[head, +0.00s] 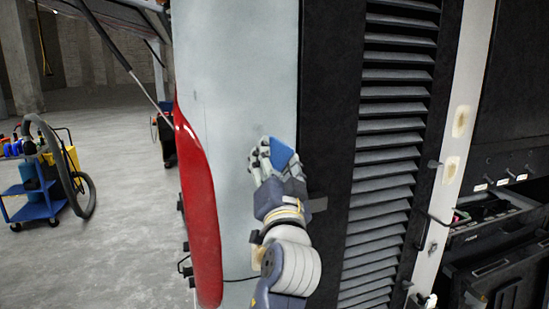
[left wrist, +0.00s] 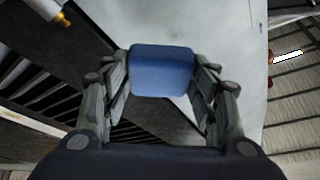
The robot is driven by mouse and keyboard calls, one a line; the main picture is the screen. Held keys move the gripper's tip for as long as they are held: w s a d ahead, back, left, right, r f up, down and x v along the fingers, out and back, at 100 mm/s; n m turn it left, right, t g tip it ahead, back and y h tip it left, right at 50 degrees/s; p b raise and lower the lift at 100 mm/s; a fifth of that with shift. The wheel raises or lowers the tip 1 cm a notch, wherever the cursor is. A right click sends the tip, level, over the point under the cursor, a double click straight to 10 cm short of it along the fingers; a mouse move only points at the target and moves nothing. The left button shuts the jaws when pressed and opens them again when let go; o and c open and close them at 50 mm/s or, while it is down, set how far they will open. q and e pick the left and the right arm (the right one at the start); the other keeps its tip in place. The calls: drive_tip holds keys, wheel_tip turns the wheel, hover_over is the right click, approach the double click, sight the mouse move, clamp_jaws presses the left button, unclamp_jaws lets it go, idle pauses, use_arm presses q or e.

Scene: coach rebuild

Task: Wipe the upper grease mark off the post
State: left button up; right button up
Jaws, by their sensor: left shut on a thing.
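My left gripper (head: 270,160) is shut on a blue sponge-like block (head: 284,156), in front of the broad pale grey post or panel (head: 235,80). In the left wrist view the block (left wrist: 162,72) sits between both fingers; I cannot tell whether it touches the pale surface. A faint grey smudge (head: 257,128) shows on that surface just above the gripper. Anything behind the hand is hidden. A narrow white post (head: 475,70) at the right carries two yellowish-brown patches, an upper one (head: 461,120) and a lower one (head: 451,169). My right gripper is not in view.
A red curved part (head: 200,210) runs down the panel's left edge. A black slatted vent (head: 390,150) stands right of the panel. Dark boxes and an open drawer (head: 500,215) are at far right.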

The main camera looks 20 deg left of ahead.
use_arm(q)
drive_tip(key=w+a+p, duration=0.1)
drive_tip(key=w+a, duration=0.4)
idle(0.8)
drive_tip(key=shift+w+a, duration=0.7)
drive_tip(key=shift+w, duration=0.05)
idle(0.7)
drive_tip(key=shift+r, duration=0.2)
wheel_tip(320, 180, up, 4)
drive_tip(key=p, duration=0.3)
drive_tip(key=shift+s+d+f, duration=0.1)
drive_tip(key=shift+f, duration=0.2)
